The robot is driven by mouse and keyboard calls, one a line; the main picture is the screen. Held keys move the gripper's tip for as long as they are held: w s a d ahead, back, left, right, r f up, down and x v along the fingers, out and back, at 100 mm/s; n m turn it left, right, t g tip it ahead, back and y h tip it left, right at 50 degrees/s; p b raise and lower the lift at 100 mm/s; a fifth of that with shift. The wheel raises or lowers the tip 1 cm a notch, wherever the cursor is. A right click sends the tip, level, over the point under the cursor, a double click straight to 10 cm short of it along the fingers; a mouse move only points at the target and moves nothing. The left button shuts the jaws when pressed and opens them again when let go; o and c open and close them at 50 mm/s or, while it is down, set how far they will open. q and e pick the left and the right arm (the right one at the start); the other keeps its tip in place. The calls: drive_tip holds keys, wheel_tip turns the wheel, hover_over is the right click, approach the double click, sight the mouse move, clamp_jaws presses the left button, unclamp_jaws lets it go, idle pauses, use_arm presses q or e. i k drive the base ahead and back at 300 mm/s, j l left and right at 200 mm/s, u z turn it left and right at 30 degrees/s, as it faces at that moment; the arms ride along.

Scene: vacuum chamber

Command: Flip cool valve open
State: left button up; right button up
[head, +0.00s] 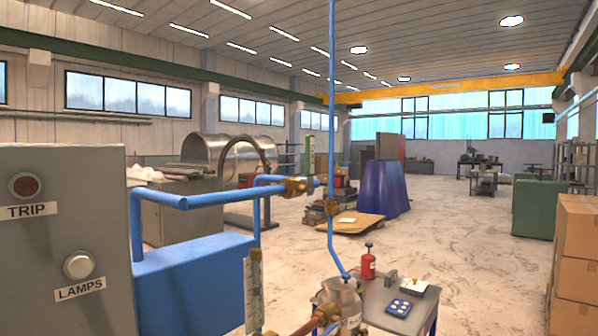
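Blue pipes run across the middle of the head view. A brass valve fitting (296,187) sits on the horizontal blue pipe (230,194). A second brass fitting (332,206) sits on the vertical blue pipe (332,110). More brass and copper pipework (326,313) shows at the bottom edge, partly cut off. No readable label marks any of these as the cool valve, and I cannot tell whether any is open or shut. Neither of my grippers is in view.
A grey panel (70,240) with a red TRIP button (26,185) and a pale LAMPS button (78,265) fills the left. A gauge strip (253,285) stands low centre. A small table (375,318) holds a red bottle (368,263). Cardboard boxes (577,245) stand right.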

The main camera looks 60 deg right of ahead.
sight(309, 140)
drive_tip(key=k+z, duration=0.1)
drive_tip(key=z, duration=0.3)
drive_tip(key=k+z, duration=0.1)
drive_tip(key=z, duration=0.25)
drive_tip(key=k+l+z, duration=0.1)
drive_tip(key=z, duration=0.9)
